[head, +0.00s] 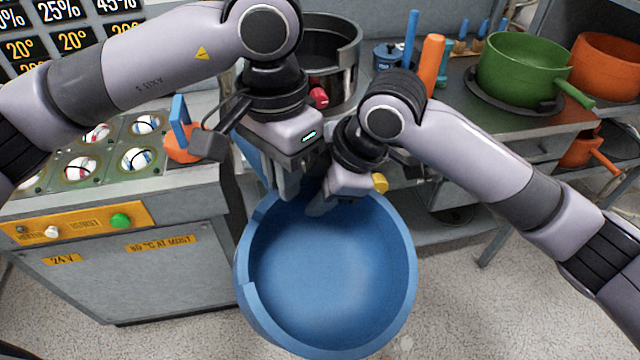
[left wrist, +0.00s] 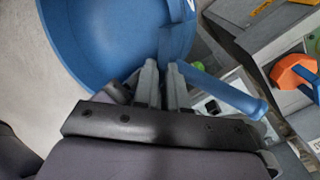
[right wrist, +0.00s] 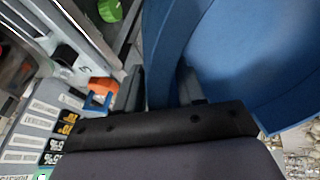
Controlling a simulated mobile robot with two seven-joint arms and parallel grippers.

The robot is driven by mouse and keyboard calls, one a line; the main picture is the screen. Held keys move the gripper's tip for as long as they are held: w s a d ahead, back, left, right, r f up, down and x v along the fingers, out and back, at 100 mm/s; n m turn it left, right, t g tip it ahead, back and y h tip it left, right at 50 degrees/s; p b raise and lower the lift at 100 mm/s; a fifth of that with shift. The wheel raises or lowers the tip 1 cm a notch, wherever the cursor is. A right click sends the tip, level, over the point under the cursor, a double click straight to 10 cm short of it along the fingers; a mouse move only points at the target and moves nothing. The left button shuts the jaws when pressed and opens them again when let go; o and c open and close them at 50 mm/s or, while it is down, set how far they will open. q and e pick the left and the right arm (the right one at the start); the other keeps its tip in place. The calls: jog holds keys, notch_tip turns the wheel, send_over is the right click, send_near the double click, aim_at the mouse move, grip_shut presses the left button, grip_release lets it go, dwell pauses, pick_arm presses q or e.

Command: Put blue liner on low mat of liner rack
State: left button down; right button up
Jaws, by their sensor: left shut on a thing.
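The large blue liner (head: 335,275) hangs tilted in front of me over the floor, its open side toward the head camera. My left gripper (head: 290,195) is shut on the liner at its rim near the blue handle (left wrist: 225,95); the liner also shows in the left wrist view (left wrist: 95,45). My right gripper (head: 320,208) is beside it, its fingers apart on either side of the liner's wall (right wrist: 168,45). The rack (head: 530,130) at right has a top and lower shelves. A dark round mat (head: 455,213) shows on a low shelf, partly hidden by my right arm.
A green pot (head: 520,68) stands on the rack's top; orange pots (head: 608,65) are at far right. A steel pot (head: 330,55) stands behind my grippers. A grey machine (head: 130,270) with round wells stands at left. Floor (head: 500,310) at lower right is clear.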

grip_shut()
pick_arm(q)
jog(key=c, duration=1.1)
grip_release()
pick_arm(e)
jog(key=shift+r, duration=0.1)
